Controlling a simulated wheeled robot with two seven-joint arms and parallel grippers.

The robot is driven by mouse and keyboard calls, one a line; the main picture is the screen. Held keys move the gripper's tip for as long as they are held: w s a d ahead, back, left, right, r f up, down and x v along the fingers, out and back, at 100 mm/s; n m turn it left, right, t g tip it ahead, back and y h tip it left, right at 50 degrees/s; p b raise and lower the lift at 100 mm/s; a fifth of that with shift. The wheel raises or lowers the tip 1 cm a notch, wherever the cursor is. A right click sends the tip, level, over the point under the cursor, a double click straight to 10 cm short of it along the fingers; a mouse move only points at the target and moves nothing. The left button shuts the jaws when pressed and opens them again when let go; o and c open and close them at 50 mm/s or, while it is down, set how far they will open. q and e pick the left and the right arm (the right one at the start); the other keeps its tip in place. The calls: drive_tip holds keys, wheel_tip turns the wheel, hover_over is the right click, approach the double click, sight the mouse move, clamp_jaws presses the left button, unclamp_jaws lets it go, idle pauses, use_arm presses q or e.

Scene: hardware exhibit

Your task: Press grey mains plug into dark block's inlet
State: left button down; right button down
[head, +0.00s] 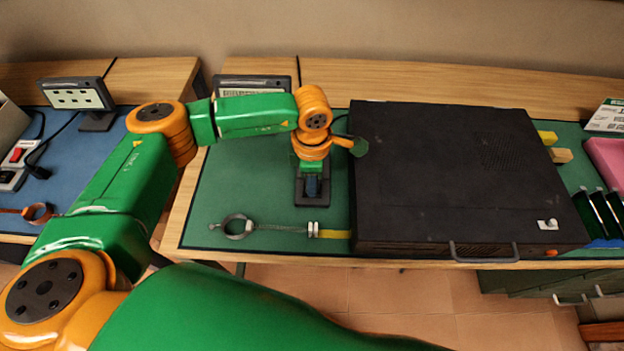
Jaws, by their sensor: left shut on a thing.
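My left gripper (312,188) points down over the green mat, just left of the large black case (440,165). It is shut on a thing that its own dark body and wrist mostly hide. I take this to be the grey mains plug, but its shape cannot be made out. The large case is the biggest dark block in view, flat on the mat with a handle at its front edge. No inlet can be made out on it. A short dark cord shows behind my left wrist. My right gripper is not in view.
A ring-ended strap (238,227) lies on the green mat (215,190) near the front edge. A small display (252,86) stands behind my arm. A pink tray (607,158) and yellow blocks (561,155) are right of the case. A blue mat (75,150) lies left.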

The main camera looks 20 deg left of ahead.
use_arm(q)
drive_tip(key=shift+s+f, duration=0.1)
drive_tip(key=c, duration=0.6)
unclamp_jaws()
drive_tip(key=shift+f, duration=0.15)
drive_tip(key=c, duration=0.4)
drive_tip(key=shift+o, duration=1.4)
drive_tip(key=shift+r, duration=0.2)
